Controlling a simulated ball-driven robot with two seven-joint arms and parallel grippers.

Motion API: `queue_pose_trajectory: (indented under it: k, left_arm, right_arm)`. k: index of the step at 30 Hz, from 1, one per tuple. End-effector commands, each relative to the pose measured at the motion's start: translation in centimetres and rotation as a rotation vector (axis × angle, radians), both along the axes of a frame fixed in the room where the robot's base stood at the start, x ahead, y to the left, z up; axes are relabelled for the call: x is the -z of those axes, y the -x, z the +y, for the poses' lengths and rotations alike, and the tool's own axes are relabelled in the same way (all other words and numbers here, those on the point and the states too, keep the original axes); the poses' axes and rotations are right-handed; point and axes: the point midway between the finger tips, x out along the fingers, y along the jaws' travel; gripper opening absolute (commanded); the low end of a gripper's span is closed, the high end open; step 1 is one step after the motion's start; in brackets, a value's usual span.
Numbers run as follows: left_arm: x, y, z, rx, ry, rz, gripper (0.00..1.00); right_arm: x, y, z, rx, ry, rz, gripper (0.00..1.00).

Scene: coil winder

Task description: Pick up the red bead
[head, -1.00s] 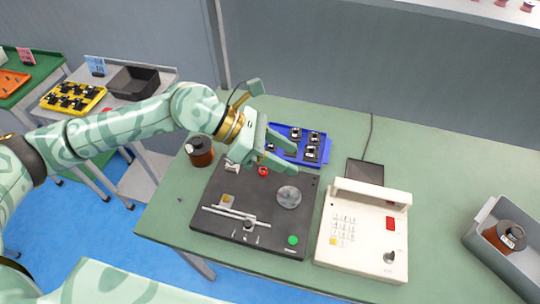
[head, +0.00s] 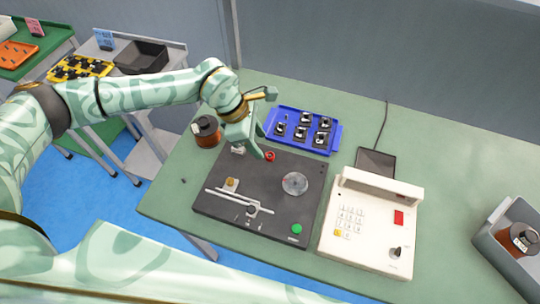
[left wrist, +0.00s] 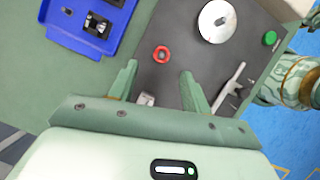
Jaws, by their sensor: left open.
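The red bead (head: 269,156) is a small red ring with a dark centre. It lies on the back edge area of the black winder plate (head: 215,202). In the left wrist view the bead (left wrist: 161,54) shows beyond the fingertips, roughly between their lines. My left gripper (head: 262,148) points down just beside and above the bead in the head view. In the left wrist view my left gripper (left wrist: 158,75) is open and empty, its two fingers well apart, not touching the bead. My right gripper is not in view.
A blue tray (head: 337,136) with several black parts stands behind the plate. A copper wire spool (head: 206,131) stands left of it. A white keypad box (head: 372,223) stands right.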

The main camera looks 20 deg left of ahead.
Motion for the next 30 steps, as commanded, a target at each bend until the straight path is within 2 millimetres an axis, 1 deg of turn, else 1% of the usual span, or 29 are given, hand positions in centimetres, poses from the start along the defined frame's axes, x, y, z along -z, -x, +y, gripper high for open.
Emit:
queue_pose_trajectory:
  k: [9,11,16,17,18,20,21,22,30]
  left_arm:
    - [4.5,-0.1,-1.6,-0.001,0.001,0.006,0.48]
    - [4.8,-0.2,-1.8,-0.001,0.001,0.003,0.48]
    - [4.6,-0.2,-1.8,-0.001,0.0,0.002,0.48]
    - [4.6,-0.2,-1.8,-0.001,0.0,0.002,0.43]
    - [4.6,-0.2,-1.8,-0.001,0.001,0.001,0.32]
    - [4.6,-0.2,-1.8,-0.001,0.002,0.002,0.15]
    - [4.6,-0.2,-1.8,-0.001,0.002,0.002,0.04]
    - [4.6,-0.2,-1.8,-0.001,0.002,0.002,0.01]
    - [4.5,-0.2,-1.7,0.0,0.001,0.002,0.01]
  right_arm:
    - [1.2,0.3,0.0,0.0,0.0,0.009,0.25]
    - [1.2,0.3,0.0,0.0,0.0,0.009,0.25]
    - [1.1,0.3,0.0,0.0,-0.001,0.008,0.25]
    - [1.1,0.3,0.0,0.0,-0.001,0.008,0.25]
    - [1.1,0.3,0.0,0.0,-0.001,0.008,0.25]
    - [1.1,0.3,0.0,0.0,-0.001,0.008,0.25]
    - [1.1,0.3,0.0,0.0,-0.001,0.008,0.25]
    - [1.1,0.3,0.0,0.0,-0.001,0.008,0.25]
    - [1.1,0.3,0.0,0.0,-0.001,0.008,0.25]
